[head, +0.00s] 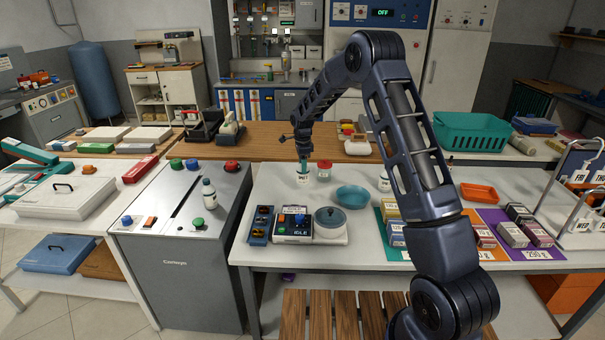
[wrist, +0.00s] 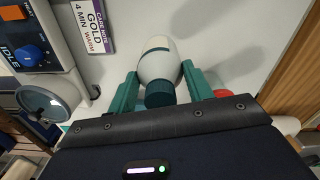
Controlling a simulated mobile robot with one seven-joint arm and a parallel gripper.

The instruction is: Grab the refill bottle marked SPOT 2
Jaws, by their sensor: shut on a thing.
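My gripper (head: 303,163) points down over the white worktable, left of the red-lidded jar. In the wrist view its two teal fingers (wrist: 160,88) are shut on a white bottle (wrist: 158,62) with a dark teal cap and a teal band. The cap faces the wrist camera and the body extends away between the fingers. In the head view only a small white part with dark lettering (head: 302,179) shows below the fingers. I cannot read a SPOT 2 mark, nor tell whether the bottle touches the table.
A red-lidded jar (head: 324,171) stands close on the right. A teal bowl (head: 353,195), a control box (head: 294,224) and a lidded pot (head: 330,219) are in front. Another white bottle (head: 209,193) stands on the grey cabinet. A teal basket (head: 467,137) is farther right.

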